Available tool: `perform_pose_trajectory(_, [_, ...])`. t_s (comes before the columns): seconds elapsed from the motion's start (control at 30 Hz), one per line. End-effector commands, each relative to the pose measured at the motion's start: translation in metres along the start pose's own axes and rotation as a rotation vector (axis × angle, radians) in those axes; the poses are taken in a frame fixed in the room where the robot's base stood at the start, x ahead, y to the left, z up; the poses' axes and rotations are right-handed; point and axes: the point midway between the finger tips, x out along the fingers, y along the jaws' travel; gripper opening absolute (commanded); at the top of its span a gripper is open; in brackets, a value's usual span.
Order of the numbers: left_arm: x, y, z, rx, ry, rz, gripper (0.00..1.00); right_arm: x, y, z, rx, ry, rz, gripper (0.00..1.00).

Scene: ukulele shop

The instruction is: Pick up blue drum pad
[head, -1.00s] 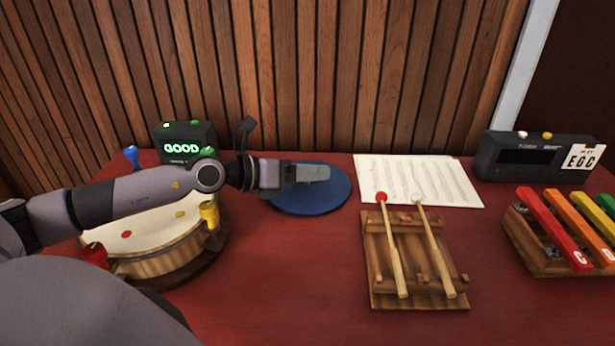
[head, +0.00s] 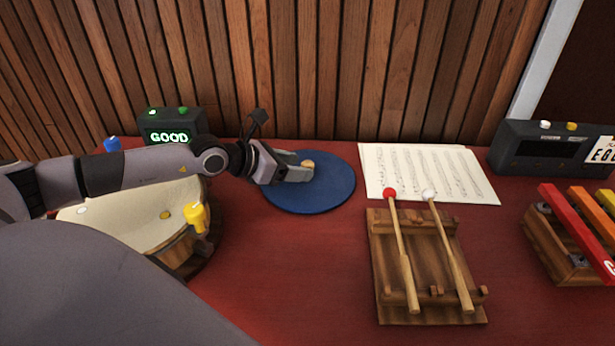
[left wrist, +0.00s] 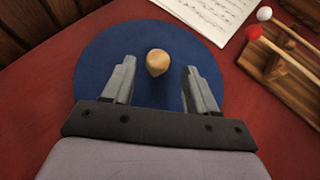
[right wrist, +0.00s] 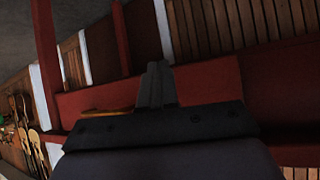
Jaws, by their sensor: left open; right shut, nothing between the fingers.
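The blue drum pad (head: 325,192) is a round flat disc on the red table, left of the sheet music in the head view. A light wooden knob (head: 308,164) stands on the pad. My left gripper (head: 305,169) is open over the pad, with the knob by its fingertips. In the left wrist view the knob (left wrist: 157,63) shows between and slightly beyond the two fingers, with the blue pad (left wrist: 105,62) spread beneath. I cannot tell the exact height of the fingers above the pad. My right gripper (right wrist: 156,72) is shut and empty, away from the pad; the head view does not show it.
A drum (head: 135,222) with coloured pegs stands at left under my left arm. A black box reading GOOD (head: 172,126) is behind it. Sheet music (head: 430,172), a wooden rack (head: 400,290) with two mallets, a xylophone (head: 560,250) and a black device (head: 545,150) are to the right.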

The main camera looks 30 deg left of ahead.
Motion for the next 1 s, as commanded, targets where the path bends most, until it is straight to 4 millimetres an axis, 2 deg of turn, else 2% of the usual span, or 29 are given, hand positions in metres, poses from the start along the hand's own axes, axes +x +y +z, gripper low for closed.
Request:
perform_pose_trajectory(0.1, [0.017, 0.003, 0.005, -0.002, -0.005, -0.001, 0.58, 0.000, 0.000, 0.001, 0.000, 0.000, 0.000, 0.00])
perform_pose_trajectory(0.3, [0.037, 0.003, 0.004, -0.002, -0.001, -0.001, 0.58, 0.001, 0.000, 0.001, 0.001, -0.001, 0.000, 0.00])
perform_pose_trajectory(0.6, [0.040, 0.003, 0.003, -0.001, 0.000, -0.001, 0.58, 0.001, 0.000, 0.002, 0.001, -0.001, -0.001, 0.00])
perform_pose_trajectory(0.63, [0.040, 0.003, 0.003, -0.001, 0.000, -0.001, 0.52, 0.001, 0.000, 0.002, 0.001, -0.002, -0.001, 0.00])
perform_pose_trajectory(0.7, [0.040, 0.003, 0.003, -0.002, 0.000, -0.001, 0.29, 0.001, 0.000, 0.002, 0.002, -0.002, -0.001, 0.00])
perform_pose_trajectory(0.8, [0.040, 0.003, 0.003, -0.002, 0.000, -0.001, 0.00, 0.001, 0.000, 0.002, 0.002, -0.002, -0.001, 0.00])
perform_pose_trajectory(1.0, [0.040, 0.004, 0.005, -0.001, -0.003, 0.000, 0.00, 0.001, 0.000, 0.001, 0.002, -0.002, -0.001, 0.00])
